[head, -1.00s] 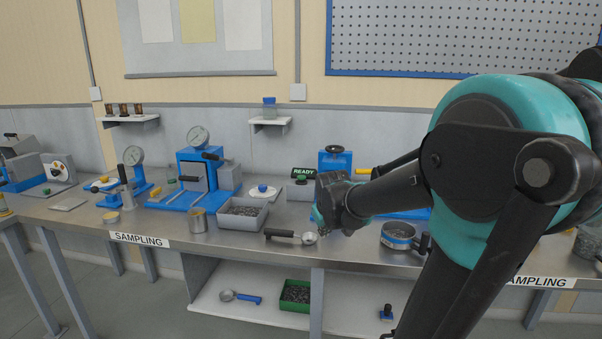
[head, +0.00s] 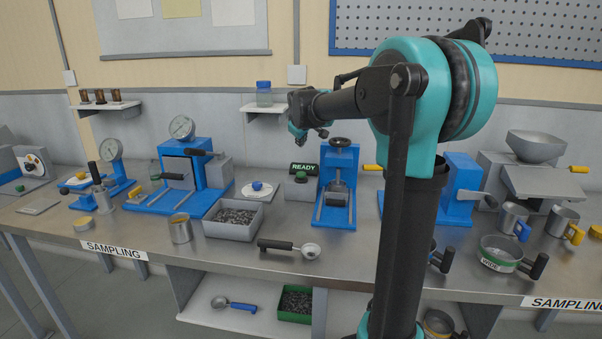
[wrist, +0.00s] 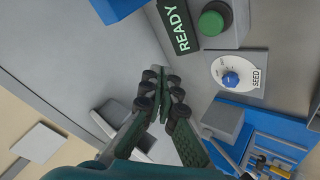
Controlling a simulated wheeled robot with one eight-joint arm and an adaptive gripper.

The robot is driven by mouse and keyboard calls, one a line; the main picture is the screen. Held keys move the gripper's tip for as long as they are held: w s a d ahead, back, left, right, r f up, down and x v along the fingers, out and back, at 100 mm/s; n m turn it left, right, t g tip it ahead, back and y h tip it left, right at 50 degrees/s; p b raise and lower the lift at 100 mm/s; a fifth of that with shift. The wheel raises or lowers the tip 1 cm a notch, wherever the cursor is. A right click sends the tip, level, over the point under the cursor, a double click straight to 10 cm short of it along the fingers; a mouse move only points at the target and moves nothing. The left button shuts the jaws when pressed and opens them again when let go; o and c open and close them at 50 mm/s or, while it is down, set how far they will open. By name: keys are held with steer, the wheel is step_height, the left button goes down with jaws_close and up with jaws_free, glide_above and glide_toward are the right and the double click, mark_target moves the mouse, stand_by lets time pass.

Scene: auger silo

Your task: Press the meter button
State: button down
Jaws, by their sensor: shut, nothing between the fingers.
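In the wrist view the green button (wrist: 213,21) shows at the top, right of the green-lettered READY display (wrist: 174,24). My gripper (head: 321,133) is above the bench, higher than the meter in the head view. In the wrist view its fingers (wrist: 162,72) are together and empty, pointing just below the display and apart from the button.
A white SEED dial with a blue knob (wrist: 231,79) sits beside the meter. A blue press (head: 339,190) stands to its right, a grey grain tray (head: 234,230) to its left. A shelf with a jar (head: 264,108) is behind.

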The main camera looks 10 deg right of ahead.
mark_target(301, 174)
steer(key=shift+f, duration=4.4)
steer(key=shift+f, duration=0.1)
steer(key=shift+f, duration=0.3)
steer(key=shift+f, duration=0.55)
steer(key=shift+r, duration=0.95)
steer(key=shift+r, duration=0.1)
steer(key=shift+r, duration=2.4)
